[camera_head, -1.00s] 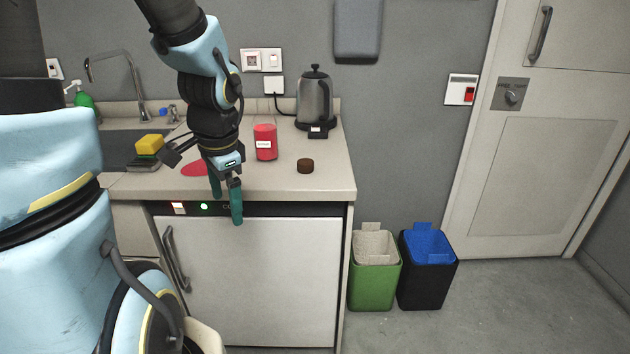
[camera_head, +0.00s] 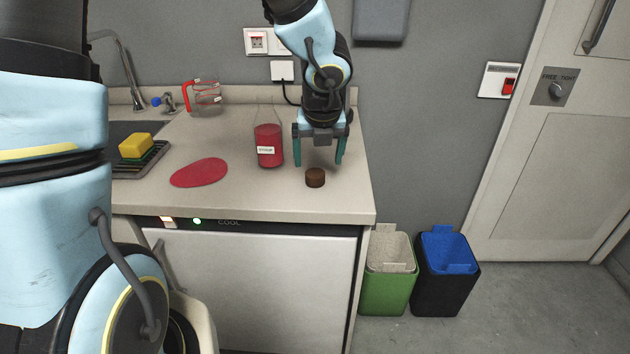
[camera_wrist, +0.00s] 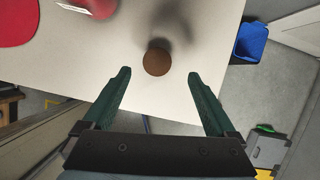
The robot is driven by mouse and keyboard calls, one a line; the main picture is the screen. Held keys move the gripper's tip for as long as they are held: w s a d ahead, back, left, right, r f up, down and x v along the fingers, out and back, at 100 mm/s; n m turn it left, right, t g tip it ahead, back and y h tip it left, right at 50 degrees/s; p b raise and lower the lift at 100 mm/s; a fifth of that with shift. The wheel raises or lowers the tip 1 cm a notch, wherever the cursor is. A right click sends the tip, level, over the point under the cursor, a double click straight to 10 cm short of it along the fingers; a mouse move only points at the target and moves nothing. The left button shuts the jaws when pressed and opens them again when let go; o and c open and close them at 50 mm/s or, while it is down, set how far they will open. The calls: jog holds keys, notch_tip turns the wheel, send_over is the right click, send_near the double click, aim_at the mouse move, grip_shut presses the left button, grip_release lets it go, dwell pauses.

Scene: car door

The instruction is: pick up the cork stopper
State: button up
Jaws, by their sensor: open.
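The cork stopper (camera_head: 315,177) is a short dark brown cylinder standing on the countertop, right of the red syrup bottle. In the wrist view the cork stopper (camera_wrist: 157,62) shows as a round brown top, just beyond the fingertips and roughly centred between them. My gripper (camera_head: 318,163) is open and empty, with its teal fingers pointing down above the counter near the stopper. Both fingers of my gripper (camera_wrist: 159,73) show wide apart in the wrist view, not touching the stopper.
The syrup bottle (camera_head: 269,147) stands close left of my gripper. A red mat (camera_head: 199,172), a yellow sponge (camera_head: 136,145) and a measuring jug (camera_head: 207,98) are farther left. The counter's (camera_head: 345,205) front and right edges are near the stopper. Green (camera_head: 387,290) and black (camera_head: 433,292) bins stand on the floor.

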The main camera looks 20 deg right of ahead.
aim_at(315, 173)
jog(key=x, duration=0.2)
jog(key=b+x, duration=0.1)
jog(key=x, duration=0.2)
jog(key=shift+w+a+f, duration=0.1)
jog(key=shift+a+f, duration=0.1)
jog(key=shift+f, duration=0.15)
